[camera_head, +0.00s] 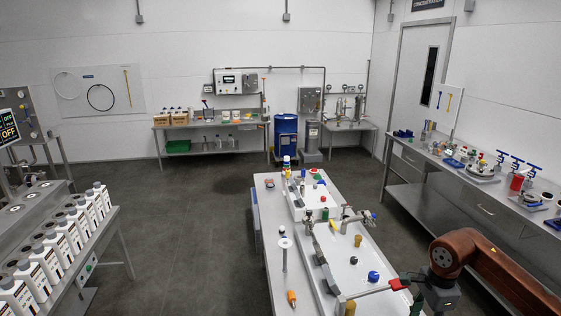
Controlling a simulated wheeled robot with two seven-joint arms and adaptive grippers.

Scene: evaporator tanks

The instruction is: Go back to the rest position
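My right arm comes in from the lower right, with a reddish-brown link. Its dark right gripper (414,294) is over the right edge of the middle bench (266,232). A red-ended thin rod (372,292) reaches left from the gripper's fingers over the bench's white basin (345,262). Whether the fingers are closed on it is too small to tell. My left gripper and arm are not in view.
The middle bench carries a blue knob (373,276), taps and small bottles. A side bench (480,190) with valves stands at right. White bottles (60,235) line a left table. A blue drum (286,137) stands at the back. The grey floor (190,220) at left-centre is clear.

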